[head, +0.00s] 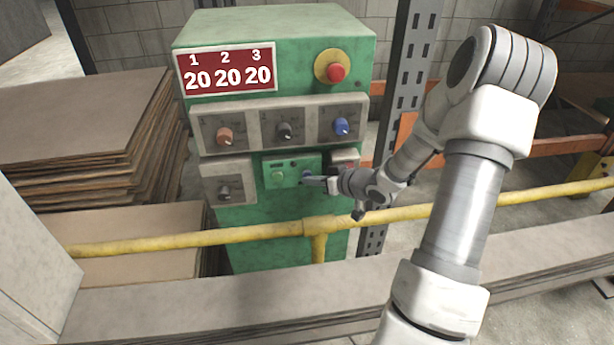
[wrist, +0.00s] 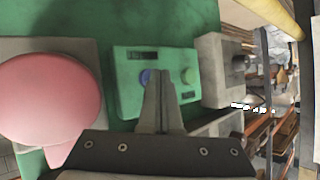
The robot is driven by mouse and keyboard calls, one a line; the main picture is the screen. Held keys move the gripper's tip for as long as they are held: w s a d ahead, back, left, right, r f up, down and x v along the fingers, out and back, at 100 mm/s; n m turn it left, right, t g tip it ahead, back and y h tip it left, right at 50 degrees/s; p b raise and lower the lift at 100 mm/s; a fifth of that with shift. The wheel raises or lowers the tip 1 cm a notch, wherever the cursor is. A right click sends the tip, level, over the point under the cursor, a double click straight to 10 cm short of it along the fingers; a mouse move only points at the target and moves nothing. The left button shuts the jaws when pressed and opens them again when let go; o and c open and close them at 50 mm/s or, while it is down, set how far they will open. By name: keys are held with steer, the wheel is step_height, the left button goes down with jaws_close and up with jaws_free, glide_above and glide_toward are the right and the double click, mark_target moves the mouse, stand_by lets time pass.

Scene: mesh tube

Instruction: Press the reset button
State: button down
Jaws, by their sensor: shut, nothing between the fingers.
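A green control panel (head: 290,166) with two round buttons is set low on the front of the green machine (head: 275,30). The blue button (wrist: 146,77) is beside my gripper's fingertips. The pale green button (head: 277,175) is on the other side of the fingertips; it also shows in the wrist view (wrist: 187,75). Which button is the reset is not readable. My gripper (head: 308,181) is shut and empty, pointing at the panel; it also shows in the wrist view (wrist: 160,76). The fingertips overlap the blue button's edge; I cannot tell if they touch it.
A large pink-red knob (wrist: 50,100) is close beside my gripper. Several dials (head: 284,131) and a red emergency button (head: 336,72) are above. A yellow rail (head: 260,234) crosses in front of the machine. Stacked boards (head: 90,130) stand at the left.

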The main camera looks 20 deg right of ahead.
steer(key=shift+w+d, duration=0.1)
steer(key=shift+w, duration=0.2)
steer(key=shift+s+p, duration=0.35)
steer(key=shift+s, duration=0.15)
steer(key=s, duration=0.2)
steer(key=s+a, duration=0.2)
steer(key=s, duration=0.1)
steer(key=shift+s, duration=0.3)
stand_by(0.3)
steer(key=shift+w+r+p, duration=0.1)
steer(key=shift+p, duration=0.2)
stand_by(0.4)
